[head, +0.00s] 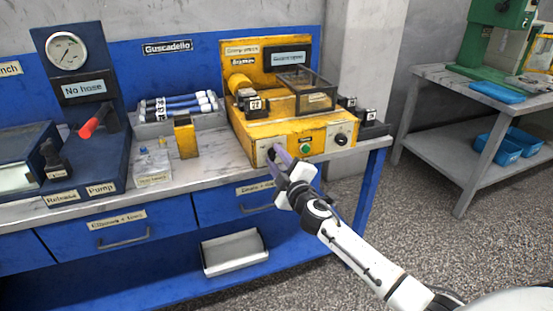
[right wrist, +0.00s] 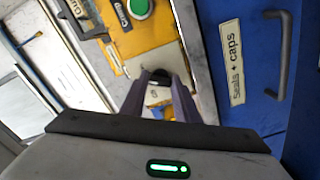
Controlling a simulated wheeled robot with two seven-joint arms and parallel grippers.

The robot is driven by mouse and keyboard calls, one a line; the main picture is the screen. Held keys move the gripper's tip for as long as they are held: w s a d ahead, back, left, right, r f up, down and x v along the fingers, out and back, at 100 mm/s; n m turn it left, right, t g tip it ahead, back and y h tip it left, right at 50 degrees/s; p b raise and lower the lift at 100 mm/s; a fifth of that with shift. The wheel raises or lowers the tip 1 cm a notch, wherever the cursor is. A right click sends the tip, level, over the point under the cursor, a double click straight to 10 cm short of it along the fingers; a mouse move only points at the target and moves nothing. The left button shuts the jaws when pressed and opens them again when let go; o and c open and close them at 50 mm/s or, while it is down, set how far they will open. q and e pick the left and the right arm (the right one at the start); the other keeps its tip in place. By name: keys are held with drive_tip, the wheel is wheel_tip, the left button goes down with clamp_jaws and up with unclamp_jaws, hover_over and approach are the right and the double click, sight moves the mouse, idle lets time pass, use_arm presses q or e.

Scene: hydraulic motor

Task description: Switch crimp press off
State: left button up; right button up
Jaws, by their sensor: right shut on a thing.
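The yellow crimp press (head: 285,128) stands at the right end of the blue workbench. Its front panel has a green button (head: 305,149) and a dark knob (head: 341,139) on the right. My right gripper (head: 277,155) is at the left part of this panel, its purple-grey fingers against the front. In the right wrist view the fingers (right wrist: 160,88) are shut on a small dark switch (right wrist: 158,76) on the panel. The fingers hide most of the switch, so I cannot tell its setting. The green button (right wrist: 138,8) shows beyond the fingers. My left gripper is out of view.
A small yellow block (head: 186,137) and a grey tray of blue-banded hoses (head: 178,112) are left of the press. A drawer (head: 240,197) is below the benchtop. An open grey bin (head: 234,252) sits on the lower shelf.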

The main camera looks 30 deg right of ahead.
drive_tip(key=n, duration=0.4)
drive_tip(key=shift+n, duration=0.4)
drive_tip(key=n, duration=0.3)
drive_tip(key=shift+n+p, duration=0.3)
drive_tip(key=shift+p, duration=0.1)
drive_tip(key=n, duration=0.3)
drive_tip(key=shift+p, duration=0.3)
drive_tip(key=shift+n+p, duration=0.3)
drive_tip(key=shift+n, duration=1.4)
drive_tip(key=o, duration=1)
drive_tip(key=shift+o, duration=0.2)
